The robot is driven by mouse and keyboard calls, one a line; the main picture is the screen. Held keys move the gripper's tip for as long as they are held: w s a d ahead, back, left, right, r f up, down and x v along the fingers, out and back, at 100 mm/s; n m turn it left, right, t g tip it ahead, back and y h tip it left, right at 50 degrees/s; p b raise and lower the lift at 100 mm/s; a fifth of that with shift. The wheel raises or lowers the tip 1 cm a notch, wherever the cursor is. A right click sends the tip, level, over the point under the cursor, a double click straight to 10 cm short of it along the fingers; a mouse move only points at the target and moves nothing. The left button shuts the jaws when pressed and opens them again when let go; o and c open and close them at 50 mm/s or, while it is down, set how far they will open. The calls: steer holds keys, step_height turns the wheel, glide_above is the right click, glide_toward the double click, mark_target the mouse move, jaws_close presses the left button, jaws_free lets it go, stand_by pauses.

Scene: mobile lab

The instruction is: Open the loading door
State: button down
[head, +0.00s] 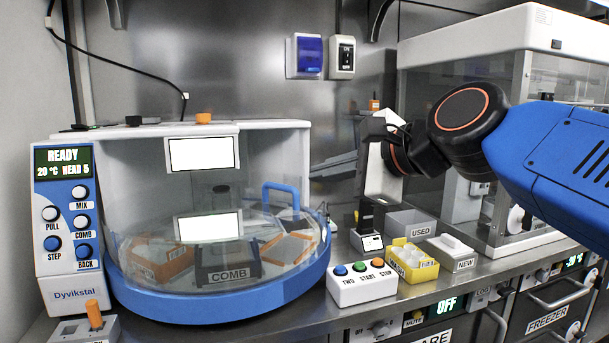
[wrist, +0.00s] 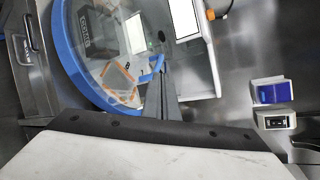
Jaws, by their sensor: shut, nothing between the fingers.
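The Dyvikstal machine has a clear curved loading door (head: 240,215) across its front, above a blue round base (head: 225,300). A blue bar handle (head: 281,187) stands near the right end of the clear front. The handle also shows in the wrist view (wrist: 156,66). My gripper (head: 317,172) is to the right of the handle, pointing left, with slim grey fingers shut and empty. In the wrist view the fingertips (wrist: 163,58) overlap the handle's edge; I cannot tell whether they touch it. Behind the door are a dark COMB block (head: 228,268) and orange-framed racks (head: 160,265).
A button panel reading READY (head: 68,200) stands at the left. Right of the machine are a three-button box (head: 360,283), a yellow tub (head: 413,265), a grey USED bin (head: 408,224) and a white NEW box (head: 450,249). A glass-sided cabinet (head: 500,110) stands behind my arm.

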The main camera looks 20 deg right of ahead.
steer(key=w+d+r+n+g, duration=0.1)
steer(key=w+r+n+g, duration=0.35)
steer(key=w+n, duration=0.4)
steer(key=w+r+n+g, duration=0.3)
steer(key=w+n+g, duration=0.2)
steer(key=n, duration=0.7)
steer(key=n+g, duration=0.3)
steer(key=n, duration=0.4)
glide_above(291, 202)
steer(key=f, duration=1)
steer(key=shift+w+d, duration=0.2)
steer(key=shift+d, duration=0.15)
steer(key=shift+s+a+f, duration=0.15)
steer(key=shift+s+a, duration=0.05)
steer(key=shift+a, duration=0.05)
